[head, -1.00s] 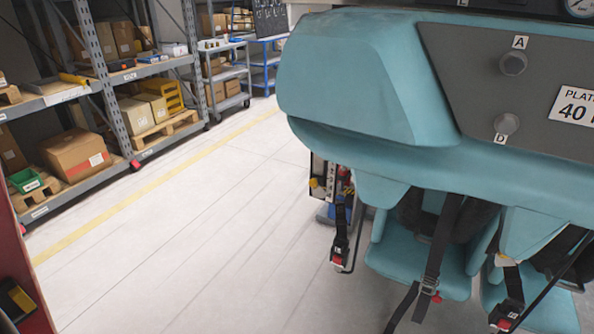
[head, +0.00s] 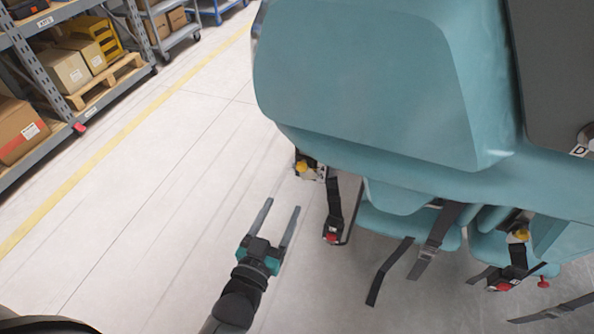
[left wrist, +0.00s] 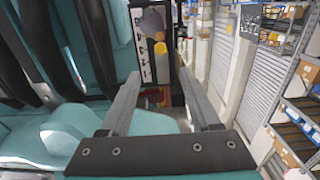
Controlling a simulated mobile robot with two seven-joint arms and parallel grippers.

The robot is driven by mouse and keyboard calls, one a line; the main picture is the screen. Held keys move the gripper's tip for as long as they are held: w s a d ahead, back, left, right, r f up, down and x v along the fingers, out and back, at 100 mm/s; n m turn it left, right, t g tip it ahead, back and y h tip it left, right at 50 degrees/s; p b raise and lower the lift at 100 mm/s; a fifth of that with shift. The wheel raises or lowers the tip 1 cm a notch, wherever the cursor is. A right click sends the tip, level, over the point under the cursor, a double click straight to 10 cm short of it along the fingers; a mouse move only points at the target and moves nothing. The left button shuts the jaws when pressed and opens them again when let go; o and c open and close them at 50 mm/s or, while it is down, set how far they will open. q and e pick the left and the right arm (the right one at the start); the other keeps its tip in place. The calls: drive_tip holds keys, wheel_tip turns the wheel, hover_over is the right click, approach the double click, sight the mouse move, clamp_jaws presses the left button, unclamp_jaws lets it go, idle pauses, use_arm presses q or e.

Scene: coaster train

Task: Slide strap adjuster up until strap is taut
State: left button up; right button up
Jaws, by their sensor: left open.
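Dark straps hang at the teal seats (head: 385,228) below the big teal body. One strap (head: 440,228) carries a small metal adjuster (head: 428,253), with a loose tail (head: 390,270) hanging beside it. My left gripper (head: 283,204) is open and empty over the floor, left of the straps and apart from them. In the left wrist view its two fingers (left wrist: 160,76) are spread, with dark straps (left wrist: 95,45) on a teal seat to the left. Whether the strap is taut cannot be told. My right gripper is not in view.
The large teal body (head: 370,80) overhangs the seats. Buckles with red buttons hang at the left (head: 332,232) and right (head: 503,284). Shelving (head: 60,80) is at far left; the floor between is clear.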

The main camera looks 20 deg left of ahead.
sight(300, 168)
use_arm(q)
drive_tip(key=w+b, duration=0.1)
drive_tip(key=w, duration=1)
drive_tip(key=shift+w+d, duration=0.1)
drive_tip(key=shift+w, duration=0.2)
clamp_jaws()
